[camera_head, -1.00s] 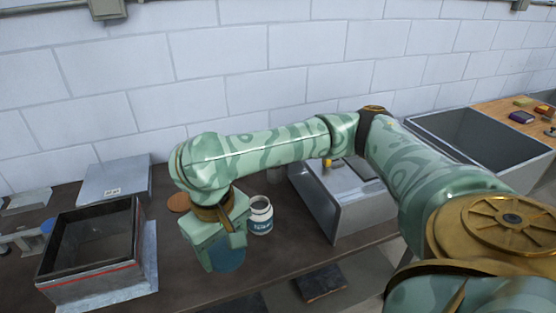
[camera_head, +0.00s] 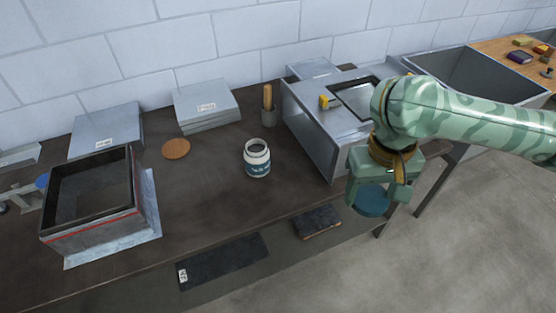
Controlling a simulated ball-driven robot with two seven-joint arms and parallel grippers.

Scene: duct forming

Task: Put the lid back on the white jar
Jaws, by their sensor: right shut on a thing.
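The white jar (camera_head: 257,160) stands upright on the dark workbench, its mouth open and a blue label around its body. My right gripper (camera_head: 374,188) is to the right of the jar, past the bench's front edge, above the floor. It points down and is shut on a round blue lid (camera_head: 371,203), held roughly level and well apart from the jar. My left gripper is not in view.
A grey metal duct box (camera_head: 312,125) stands right of the jar, near my right arm. A brown disc (camera_head: 176,149), a holder with a wooden handle (camera_head: 268,115) and stacked metal sheets (camera_head: 206,103) lie around. An open dark box (camera_head: 95,245) stands at left.

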